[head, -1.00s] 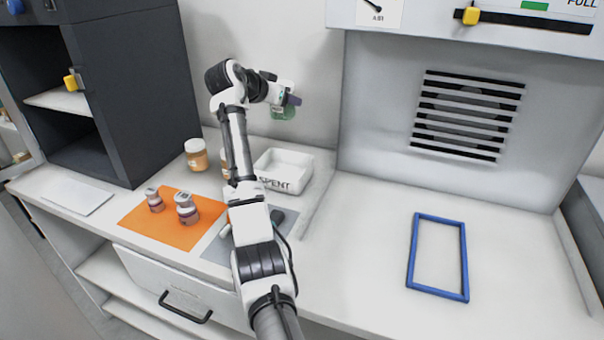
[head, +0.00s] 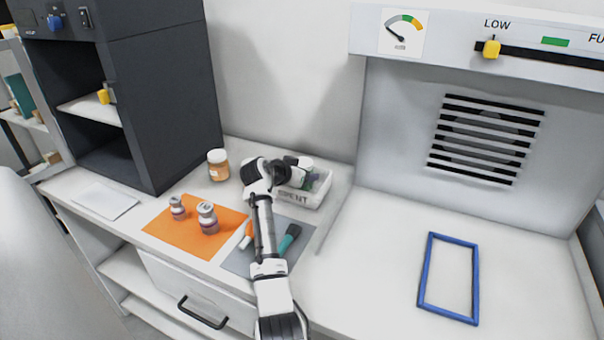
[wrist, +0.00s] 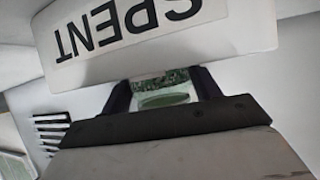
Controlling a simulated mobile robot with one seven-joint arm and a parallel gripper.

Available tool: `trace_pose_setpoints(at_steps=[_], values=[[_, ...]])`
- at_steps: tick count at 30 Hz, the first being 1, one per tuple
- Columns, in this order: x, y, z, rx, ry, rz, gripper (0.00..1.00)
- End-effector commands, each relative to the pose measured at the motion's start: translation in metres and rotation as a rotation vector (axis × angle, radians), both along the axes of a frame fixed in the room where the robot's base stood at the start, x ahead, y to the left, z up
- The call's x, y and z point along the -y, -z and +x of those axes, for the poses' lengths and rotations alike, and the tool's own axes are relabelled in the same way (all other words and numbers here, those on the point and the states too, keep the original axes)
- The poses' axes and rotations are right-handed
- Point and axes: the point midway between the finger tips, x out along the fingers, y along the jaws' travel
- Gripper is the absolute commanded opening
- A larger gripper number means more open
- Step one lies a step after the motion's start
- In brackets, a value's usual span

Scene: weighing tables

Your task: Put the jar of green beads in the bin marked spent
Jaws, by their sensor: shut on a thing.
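My gripper (head: 308,174) is over the bin and shut on the jar of green beads (head: 318,183). The jar is partly hidden by the gripper, and I cannot tell whether it touches the bin's floor. In the wrist view, green beads (wrist: 160,78) show between the two dark fingers, close to the bin's lettered wall (wrist: 130,35).
A jar of orange contents (head: 218,166) stands left of the bin. Two small jars stand on an orange mat (head: 170,232). A grey mat (head: 240,262) holds a teal-handled tool (head: 290,238). A blue frame (head: 428,270) lies on the right bench, otherwise clear.

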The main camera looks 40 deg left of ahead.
Motion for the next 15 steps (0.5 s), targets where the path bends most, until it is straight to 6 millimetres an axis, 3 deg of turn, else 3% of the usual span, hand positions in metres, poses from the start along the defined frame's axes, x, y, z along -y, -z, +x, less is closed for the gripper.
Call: trace_pose_setpoints(at_steps=[3, 13, 14, 15], values=[[0.000, 0.011, 0.000, 0.001, -0.001, 0.001, 0.32], [0.000, 0.016, 0.000, 0.002, 0.000, 0.001, 0.32], [0.000, 0.015, 0.000, 0.000, 0.000, 0.001, 0.66], [0.000, 0.014, 0.000, 0.000, -0.001, 0.000, 0.71]])
